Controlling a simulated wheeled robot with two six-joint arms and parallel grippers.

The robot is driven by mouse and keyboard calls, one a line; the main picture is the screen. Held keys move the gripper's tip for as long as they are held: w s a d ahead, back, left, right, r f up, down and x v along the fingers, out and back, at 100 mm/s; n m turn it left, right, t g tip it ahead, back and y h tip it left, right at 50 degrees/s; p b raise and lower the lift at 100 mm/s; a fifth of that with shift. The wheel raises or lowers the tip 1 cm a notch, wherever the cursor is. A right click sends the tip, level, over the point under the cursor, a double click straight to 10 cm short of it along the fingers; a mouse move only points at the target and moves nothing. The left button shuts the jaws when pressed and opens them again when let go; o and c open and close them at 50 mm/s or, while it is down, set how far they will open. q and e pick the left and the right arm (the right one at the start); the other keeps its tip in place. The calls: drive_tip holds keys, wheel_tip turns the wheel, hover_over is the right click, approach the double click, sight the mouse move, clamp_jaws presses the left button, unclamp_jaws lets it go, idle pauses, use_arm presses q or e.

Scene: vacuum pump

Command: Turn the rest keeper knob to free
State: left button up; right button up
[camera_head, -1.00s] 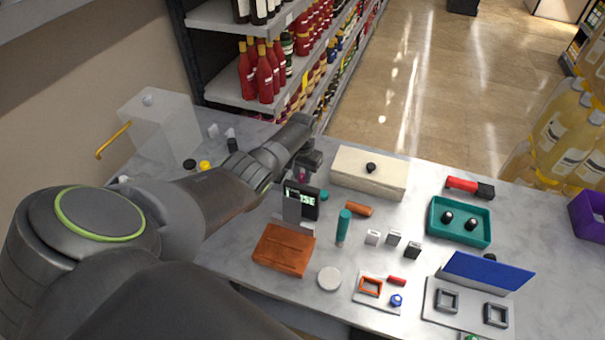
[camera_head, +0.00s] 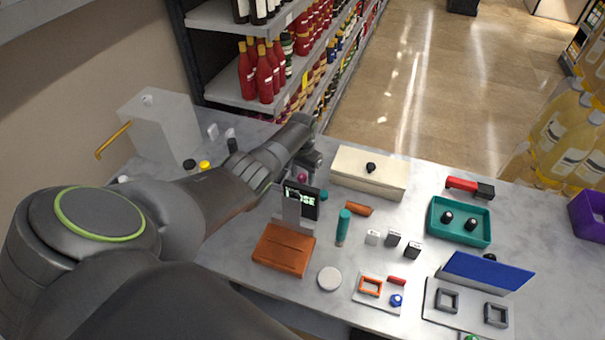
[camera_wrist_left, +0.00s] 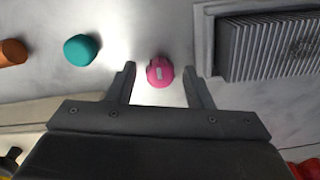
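A round pink knob with a pale mark on its face (camera_wrist_left: 159,72) stands out in the left wrist view, likely the rest keeper knob. It shows small in the head view (camera_head: 302,178), below my gripper. My left gripper (camera_wrist_left: 159,80) is open, with one finger on each side of the knob and a gap to each. In the head view my left gripper (camera_head: 311,162) is at the back of the table, beside a small black display (camera_head: 301,202) with pale letters, partly legible as "OSE". My right gripper is in neither view.
A teal knob (camera_wrist_left: 82,50) and an orange piece (camera_wrist_left: 12,52) lie left of the pink knob. A ribbed grey block (camera_wrist_left: 270,48) is close on the right. A cream box (camera_head: 370,172), a teal tray (camera_head: 459,222) and a brown block (camera_head: 283,248) occupy the table.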

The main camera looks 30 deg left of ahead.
sight(302, 175)
use_arm(q)
drive_tip(key=shift+r, duration=0.45)
wheel_tip(302, 175, up, 5)
drive_tip(key=shift+f+p, duration=0.1)
drive_tip(key=shift+p, duration=0.45)
wheel_tip(302, 175, up, 12)
drive_tip(key=b, duration=0.1)
drive_tip(key=shift+b, duration=0.4)
drive_tip(key=shift+f, duration=0.15)
